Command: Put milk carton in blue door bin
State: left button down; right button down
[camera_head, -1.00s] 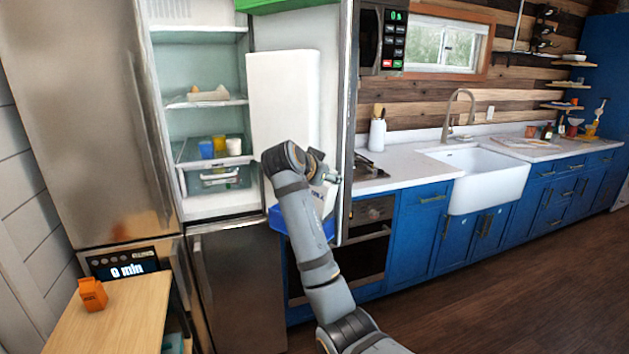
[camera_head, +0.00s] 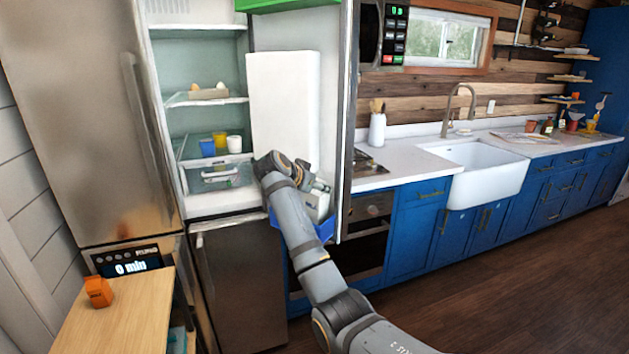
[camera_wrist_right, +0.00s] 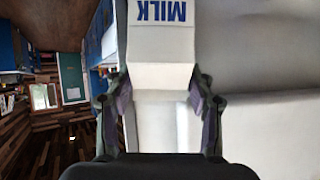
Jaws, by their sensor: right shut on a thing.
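The white milk carton (camera_wrist_right: 161,45) has a blue MILK print and fills the top middle of the right wrist view. My right gripper (camera_wrist_right: 160,95) is shut on its top end, with one finger on each side. In the head view my right gripper (camera_head: 318,186) is at the open fridge door, and the carton is mostly hidden by my gripper and wrist. The blue door bin (camera_head: 325,229) shows low on the door, just below my gripper and partly behind my arm. I cannot tell whether the carton's base touches the bin. My left gripper is out of view.
The fridge door (camera_head: 345,120) stands open, with a green bin (camera_head: 285,4) at its top. Fridge shelves hold cups (camera_head: 220,142) and a tray (camera_head: 203,94). Counter and sink are right.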

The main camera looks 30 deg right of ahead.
jog(key=shift+w+d+r+n+g+p, duration=0.1)
jog(key=shift+w+r+n+g+p, duration=0.2)
jog(key=shift+w+g+p, duration=0.25)
jog(key=shift+w+f+t, duration=0.1)
jog(key=shift+f+t, duration=0.15)
jog(key=shift+f, duration=0.1)
jog(key=shift+f, duration=0.1)
jog(key=shift+f, duration=0.55)
jog(key=shift+c, duration=2.4)
grip_release()
